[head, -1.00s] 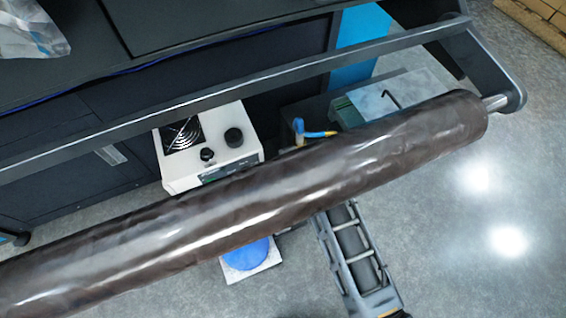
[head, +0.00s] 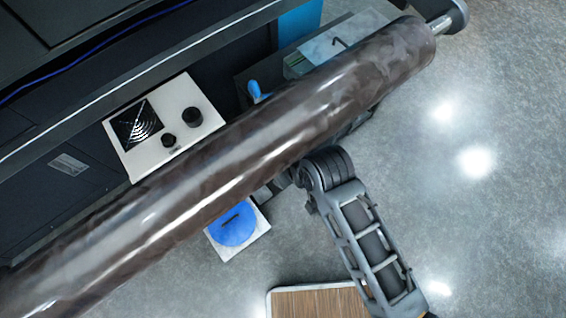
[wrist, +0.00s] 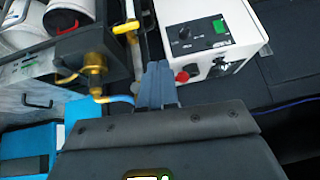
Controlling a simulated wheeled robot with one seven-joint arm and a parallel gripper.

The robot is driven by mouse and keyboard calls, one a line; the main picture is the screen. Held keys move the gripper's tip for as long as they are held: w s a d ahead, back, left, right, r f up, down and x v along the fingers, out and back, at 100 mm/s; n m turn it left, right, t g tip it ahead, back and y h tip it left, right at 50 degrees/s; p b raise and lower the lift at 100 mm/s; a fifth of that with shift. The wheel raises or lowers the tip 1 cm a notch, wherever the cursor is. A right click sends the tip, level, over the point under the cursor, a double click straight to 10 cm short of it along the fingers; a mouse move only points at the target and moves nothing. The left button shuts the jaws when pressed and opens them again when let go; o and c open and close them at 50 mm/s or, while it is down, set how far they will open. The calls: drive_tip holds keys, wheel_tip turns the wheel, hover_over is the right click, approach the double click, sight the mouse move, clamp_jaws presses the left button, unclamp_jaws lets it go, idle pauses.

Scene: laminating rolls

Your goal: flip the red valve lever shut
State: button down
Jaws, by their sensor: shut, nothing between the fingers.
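My gripper (wrist: 158,70) is shut and empty in the wrist view, its fingers together. Left of its tips stands a brass valve body (wrist: 94,66) with a small yellow handle (wrist: 66,79) and a blue-and-yellow piece (wrist: 115,98) below it. A yellow lever (wrist: 126,27) sits on a pale pipe farther up. I cannot make out a clearly red valve lever; the red parts in view are a round knob (wrist: 182,76) on the white box and a curved red edge (wrist: 66,29) by a white container. In the head view the dark roll hides my gripper and most of the valve area.
The glossy dark roll (head: 215,150) crosses the head view above my arm. A white box (head: 163,123) with a fan grille and black knobs stands behind it; it also shows in the wrist view (wrist: 210,35). A blue disc (head: 232,224) lies on a white plate. Floor at right is open.

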drive_tip(key=shift+s+d, duration=0.65)
drive_tip(key=shift+s, duration=0.05)
